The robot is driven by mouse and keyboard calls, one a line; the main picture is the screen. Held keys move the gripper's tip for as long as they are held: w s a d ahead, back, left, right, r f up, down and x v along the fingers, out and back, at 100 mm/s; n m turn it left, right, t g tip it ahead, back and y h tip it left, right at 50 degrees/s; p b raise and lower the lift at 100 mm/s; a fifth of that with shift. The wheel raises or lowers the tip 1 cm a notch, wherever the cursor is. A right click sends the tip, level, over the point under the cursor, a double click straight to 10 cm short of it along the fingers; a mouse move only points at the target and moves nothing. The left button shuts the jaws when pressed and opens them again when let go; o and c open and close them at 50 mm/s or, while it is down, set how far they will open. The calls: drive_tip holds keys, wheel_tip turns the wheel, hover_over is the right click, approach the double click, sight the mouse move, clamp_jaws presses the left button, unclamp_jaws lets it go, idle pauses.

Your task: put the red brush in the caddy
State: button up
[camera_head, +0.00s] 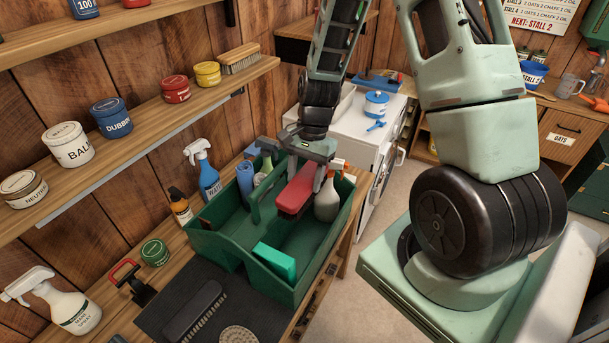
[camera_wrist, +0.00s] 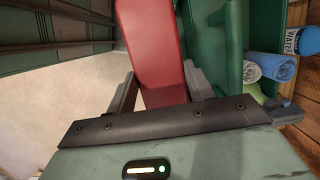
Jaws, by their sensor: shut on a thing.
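The red brush (camera_head: 297,190) is held in my gripper (camera_head: 306,172) above the green caddy (camera_head: 233,258). In the wrist view the red brush (camera_wrist: 153,45) sits between the two fingers of my gripper (camera_wrist: 160,92), which are shut on it. The caddy's wall and handle (camera_wrist: 231,45) show beside it in that view. The caddy stands on the wooden bench with a teal block (camera_head: 275,261), a spray bottle (camera_head: 328,198) and rolled cloths (camera_head: 246,178) in it. I cannot tell whether the brush touches the caddy.
A dark brush (camera_head: 195,311) lies on a black mat in front of the caddy. A blue spray bottle (camera_head: 203,171) and an orange bottle (camera_head: 180,205) stand behind it. A shelf with tins (camera_head: 110,118) runs along the wall at left. A white washer (camera_head: 352,128) stands beyond the bench.

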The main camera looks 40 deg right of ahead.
drive_tip(key=shift+w+f, duration=0.15)
drive_tip(key=shift+w, duration=0.3)
drive_tip(key=shift+f, duration=0.65)
wheel_tip(320, 180, down, 22)
drive_tip(key=b, duration=1.6)
drive_tip(key=shift+f+b, duration=0.2)
drive_tip(key=shift+b, duration=0.15)
drive_tip(key=o, duration=1.5)
drive_tip(key=b+v, duration=0.2)
drive_tip(key=v, duration=1.5)
drive_tip(key=shift+r+b, duration=0.2)
drive_tip(key=shift+b, duration=0.15)
